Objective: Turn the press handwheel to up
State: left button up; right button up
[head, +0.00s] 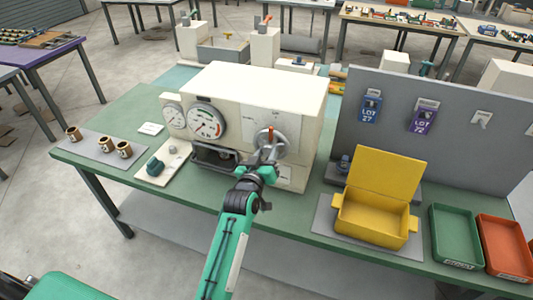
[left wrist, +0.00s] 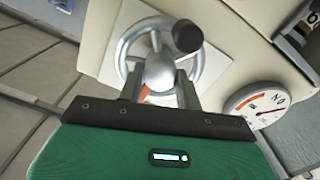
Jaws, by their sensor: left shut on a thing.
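The press (head: 262,92) is a cream box on the green table. Its silver handwheel (head: 281,143) is on the front face at the right, partly hidden by my left gripper (head: 264,157). In the left wrist view the handwheel (left wrist: 128,47) shows a ring, spokes, a round hub, a red mark beside the hub and a black knob (left wrist: 187,36) at the upper right of the rim. My left gripper (left wrist: 160,88) has its two fingers on either side of the hub area and is shut on the handwheel. My right gripper is not in view.
Two dials, the larger one (head: 206,121), face front left of the handwheel. A yellow open box (head: 372,218), a green tray (head: 455,237) and an orange tray (head: 507,248) stand to the right. Several small brown cups stand on a grey mat (head: 97,150) at the left.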

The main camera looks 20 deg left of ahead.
pick_arm(q)
jog(key=shift+f, duration=0.1)
jog(key=o, duration=1)
jog(key=s+b, duration=0.1)
jog(key=s, duration=0.3)
jog(key=s+b, duration=0.2)
jog(key=s, duration=0.3)
jog(key=s+b, duration=0.1)
jog(key=s, duration=0.4)
jog(key=shift+a, duration=0.25)
jog(key=shift+w, duration=0.1)
